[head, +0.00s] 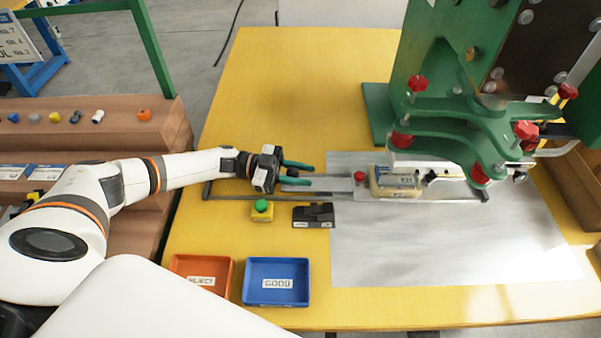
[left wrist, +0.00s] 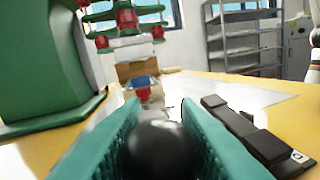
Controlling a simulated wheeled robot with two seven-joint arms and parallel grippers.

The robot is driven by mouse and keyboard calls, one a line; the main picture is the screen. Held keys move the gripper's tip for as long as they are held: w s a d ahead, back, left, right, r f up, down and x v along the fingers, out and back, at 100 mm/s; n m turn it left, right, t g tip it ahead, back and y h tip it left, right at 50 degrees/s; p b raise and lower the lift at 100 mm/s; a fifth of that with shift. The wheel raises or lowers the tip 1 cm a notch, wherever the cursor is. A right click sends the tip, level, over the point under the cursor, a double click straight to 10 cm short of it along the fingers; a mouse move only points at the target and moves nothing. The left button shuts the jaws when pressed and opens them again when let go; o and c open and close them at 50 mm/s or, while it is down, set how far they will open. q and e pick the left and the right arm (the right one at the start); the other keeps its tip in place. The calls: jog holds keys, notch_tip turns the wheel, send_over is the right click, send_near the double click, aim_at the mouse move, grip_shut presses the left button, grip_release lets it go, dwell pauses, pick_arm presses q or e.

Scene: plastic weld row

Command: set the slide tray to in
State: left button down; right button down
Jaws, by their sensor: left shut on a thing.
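The slide tray (head: 330,184) is a pale metal slide on a rail, running from my left gripper toward the green weld machine (head: 437,75). A beige block (head: 395,187) sits along it at the machine's left edge, beside a small red knob (head: 357,176). My left gripper (head: 309,175) is at the slide's left end. In the left wrist view its teal fingers (left wrist: 160,108) are shut around a round black knob (left wrist: 157,150). The fingers hide the knob in the head view. My right gripper is not in view.
A green button on a yellow box (head: 262,211) and a black device (head: 313,215) stand just in front of the rail. An orange REJECT tray (head: 203,290) and a blue GOOD tray (head: 276,301) lie nearer. The yellow table (head: 290,75) is clear behind the slide.

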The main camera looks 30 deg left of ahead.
pick_arm(q)
jog(key=x, duration=0.4)
jog(key=w+b+x, duration=0.1)
jog(key=x, duration=0.3)
jog(key=w+x, duration=0.1)
jog(key=x, duration=0.3)
jog(key=shift+w, duration=0.25)
jog(key=shift+r, duration=0.1)
jog(key=c, duration=1.5)
grip_release()
jog(key=o, duration=0.4)
jog(key=shift+d, duration=0.2)
jog(key=b+v, duration=0.2)
jog(key=v, duration=1)
jog(key=shift+w+a, duration=0.1)
